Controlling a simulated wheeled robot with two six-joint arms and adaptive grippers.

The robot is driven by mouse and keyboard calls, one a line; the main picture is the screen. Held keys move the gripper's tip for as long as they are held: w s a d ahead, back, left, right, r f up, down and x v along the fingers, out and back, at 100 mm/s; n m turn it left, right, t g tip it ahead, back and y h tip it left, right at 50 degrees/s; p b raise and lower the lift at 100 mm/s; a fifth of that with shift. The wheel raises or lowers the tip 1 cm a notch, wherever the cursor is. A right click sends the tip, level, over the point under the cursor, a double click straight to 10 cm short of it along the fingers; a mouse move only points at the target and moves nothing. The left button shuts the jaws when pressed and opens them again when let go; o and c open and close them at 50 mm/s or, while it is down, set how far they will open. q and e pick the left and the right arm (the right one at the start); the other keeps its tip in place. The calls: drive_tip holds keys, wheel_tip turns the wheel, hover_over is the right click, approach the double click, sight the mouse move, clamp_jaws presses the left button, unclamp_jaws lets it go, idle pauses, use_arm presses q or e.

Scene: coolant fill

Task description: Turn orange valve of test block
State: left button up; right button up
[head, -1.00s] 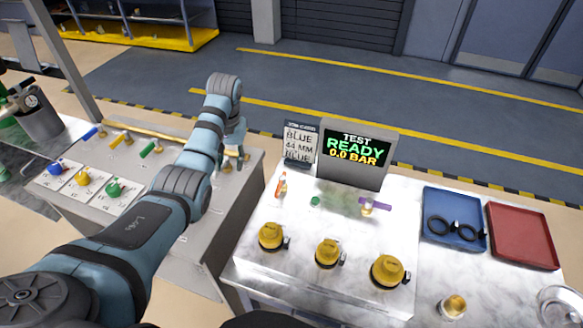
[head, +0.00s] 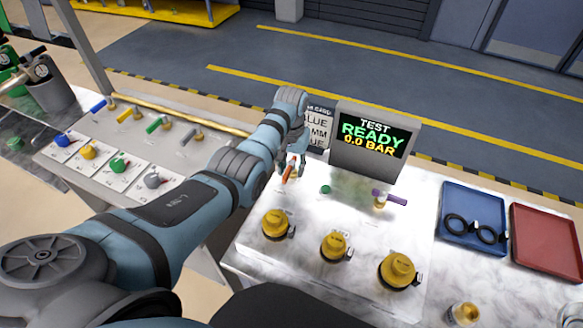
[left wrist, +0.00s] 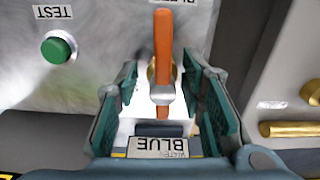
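The orange valve (head: 288,175) of the test block stands at the back left of the white marble top (head: 310,205). In the left wrist view its orange lever handle (left wrist: 163,50) runs lengthwise, with a brass stem partly showing behind it. My left gripper (head: 293,165) is right at this valve. In the left wrist view the left gripper (left wrist: 162,78) is open, with one green-padded finger on each side of the lever's lower end and a gap on both sides. My right gripper is not in view.
A green button (head: 326,189) and a purple-handled valve (head: 389,199) are to the right. The display (head: 372,140) reads TEST READY 0.0 BAR; a sign (head: 319,128) stands beside it. Several yellow caps (head: 334,247) are in front. Blue (head: 450,238) and red (head: 560,262) trays lie right.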

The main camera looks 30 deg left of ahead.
use_arm(q)
drive_tip(key=shift+s+a+r, duration=0.1)
drive_tip(key=shift+s, duration=0.15)
drive_tip(key=shift+c, duration=0.8)
clamp_jaws()
